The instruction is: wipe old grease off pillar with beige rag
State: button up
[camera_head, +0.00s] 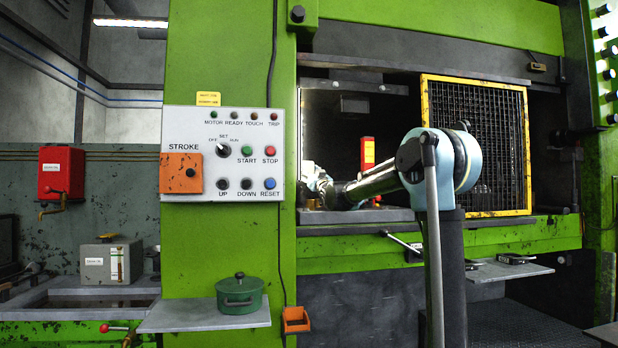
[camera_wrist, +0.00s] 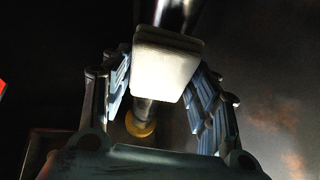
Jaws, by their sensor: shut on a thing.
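My gripper (camera_wrist: 164,72) is shut on a pale, folded pad, the beige rag (camera_wrist: 167,65), with a ridged blue finger on each side of it. In the wrist view a shiny, dark metal pillar (camera_wrist: 176,14) rises behind the rag. The rag covers the pillar's middle, and a brass-coloured ring (camera_wrist: 140,125) shows lower down. I cannot tell whether the rag touches the pillar. No old grease can be made out on the pillar. In the head view my arm reaches left into the press opening, and its end (camera_head: 322,188) is small and unclear.
A yellow-framed mesh guard (camera_head: 478,84) stands right of my arm in the opening. A control panel (camera_head: 222,152) is on the green press column to the left. A green pot (camera_head: 240,294) stands on a shelf (camera_head: 205,318) below it. A red and yellow object (camera_head: 368,152) stands inside the opening.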

jog(key=shift+w+a, duration=0.3)
jog(key=shift+w, duration=0.3)
dwell(1.0)
jog(key=shift+r, duration=0.1)
jog(key=shift+r, duration=0.35)
jog(key=shift+f, duration=0.1)
jog(key=shift+f, duration=1.1)
jog(key=shift+r, duration=0.1)
jog(key=shift+r, duration=1)
jog(key=shift+c, duration=0.4)
jog(key=shift+f, duration=0.1)
